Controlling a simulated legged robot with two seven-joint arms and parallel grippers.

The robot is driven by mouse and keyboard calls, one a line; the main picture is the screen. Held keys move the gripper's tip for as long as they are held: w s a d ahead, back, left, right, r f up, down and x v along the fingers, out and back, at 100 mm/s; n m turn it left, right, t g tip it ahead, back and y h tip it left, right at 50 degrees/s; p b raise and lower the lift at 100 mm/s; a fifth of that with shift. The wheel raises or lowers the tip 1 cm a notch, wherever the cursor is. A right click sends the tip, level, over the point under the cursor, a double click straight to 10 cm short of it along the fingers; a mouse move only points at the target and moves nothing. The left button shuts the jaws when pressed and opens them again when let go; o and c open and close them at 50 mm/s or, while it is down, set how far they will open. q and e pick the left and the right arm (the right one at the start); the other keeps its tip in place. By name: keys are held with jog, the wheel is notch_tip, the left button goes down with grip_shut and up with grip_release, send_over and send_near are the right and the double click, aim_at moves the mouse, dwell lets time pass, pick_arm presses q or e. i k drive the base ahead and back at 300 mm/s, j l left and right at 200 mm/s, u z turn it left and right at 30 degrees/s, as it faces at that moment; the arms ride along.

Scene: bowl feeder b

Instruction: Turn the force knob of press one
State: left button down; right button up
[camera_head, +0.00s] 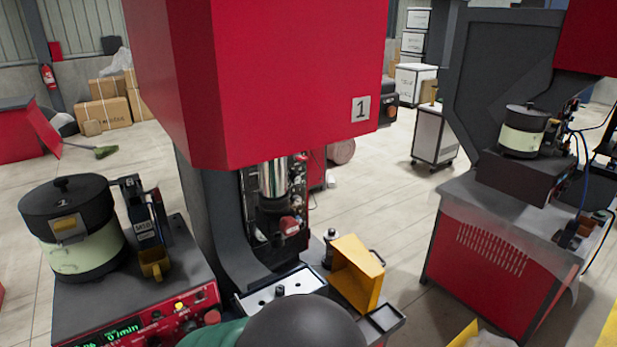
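Press one (270,80) is the big red machine with a dark column and a "1" plate (361,109) on its front. Below its head is a shiny metal ram (273,178). A red knob-like part (290,226) sits beside and below the ram; I cannot tell whether it is the force knob. A control panel (140,330) with a green display and small red and yellow knobs is at the lower left. A dark rounded shape and a green part at the bottom centre seem to be mine. No gripper fingers show.
A black-and-cream bowl feeder (80,235) stands left of the press. A yellow bin (355,273) is right of the press base. Another machine with a red cabinet (490,260) and a second bowl (523,130) is at the right. Open floor lies between them.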

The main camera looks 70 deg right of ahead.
aim_at(296, 179)
jog(key=z, duration=2.25)
